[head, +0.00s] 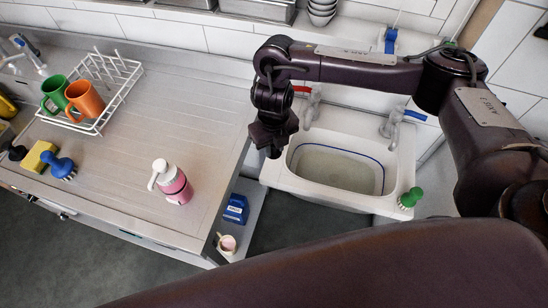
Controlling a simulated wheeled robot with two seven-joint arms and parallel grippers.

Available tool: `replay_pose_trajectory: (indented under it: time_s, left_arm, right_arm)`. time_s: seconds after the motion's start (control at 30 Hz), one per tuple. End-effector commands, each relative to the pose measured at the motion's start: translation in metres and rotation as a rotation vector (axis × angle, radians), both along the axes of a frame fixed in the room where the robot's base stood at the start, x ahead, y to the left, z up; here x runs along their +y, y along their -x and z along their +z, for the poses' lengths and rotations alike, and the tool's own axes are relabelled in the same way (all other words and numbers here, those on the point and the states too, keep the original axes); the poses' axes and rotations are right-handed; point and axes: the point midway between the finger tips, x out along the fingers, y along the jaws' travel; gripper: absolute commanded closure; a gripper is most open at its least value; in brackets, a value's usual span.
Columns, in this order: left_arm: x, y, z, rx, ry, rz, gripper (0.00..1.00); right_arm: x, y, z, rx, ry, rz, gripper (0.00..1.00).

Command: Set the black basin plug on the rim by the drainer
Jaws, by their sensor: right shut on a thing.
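My right gripper (272,138) points down over the left rim of the white basin (278,178), on the side by the drainer (165,115). It is shut on a small dark thing (274,153) that looks like the black basin plug. The plug is mostly hidden by the dark fingers, and I cannot tell whether it touches the rim. The basin holds shallow cloudy water with a blue line around the inside. My left gripper is not in view.
A white rack (118,72) with green (54,92) and orange (85,98) mugs stands on the drainer. A pink bottle (176,187), blue brush (62,167) and yellow sponge (38,156) stand nearby. A blue box (236,208) sits below; a green brush (410,197) is at the basin's right corner.

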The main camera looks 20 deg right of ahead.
Motion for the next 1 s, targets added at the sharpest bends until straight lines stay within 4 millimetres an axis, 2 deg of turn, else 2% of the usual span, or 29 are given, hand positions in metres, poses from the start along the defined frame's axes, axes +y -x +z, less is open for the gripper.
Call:
replay_pose_trajectory:
  time_s: [0.03, 0.27, 0.43, 0.9, 0.93, 1.0]
  left_arm:
    - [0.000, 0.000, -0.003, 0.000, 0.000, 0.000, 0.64]
    - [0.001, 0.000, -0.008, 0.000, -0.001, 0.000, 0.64]
    - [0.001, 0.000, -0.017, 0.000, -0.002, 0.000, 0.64]
    - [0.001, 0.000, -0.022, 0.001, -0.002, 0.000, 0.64]
    - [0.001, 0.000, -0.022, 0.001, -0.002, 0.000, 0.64]
    - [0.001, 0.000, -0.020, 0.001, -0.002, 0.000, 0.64]
  right_arm:
    - [0.000, 0.002, -0.011, 0.005, 0.000, -0.003, 0.98]
    - [0.000, 0.000, -0.032, 0.001, 0.000, -0.001, 0.98]
    - [0.001, 0.001, -0.058, 0.003, -0.001, -0.002, 0.98]
    - [0.000, 0.000, -0.067, -0.001, 0.001, 0.000, 0.98]
    - [0.000, 0.000, -0.067, -0.001, 0.001, 0.000, 0.74]
    - [0.000, 0.000, -0.065, -0.001, 0.001, 0.000, 0.65]
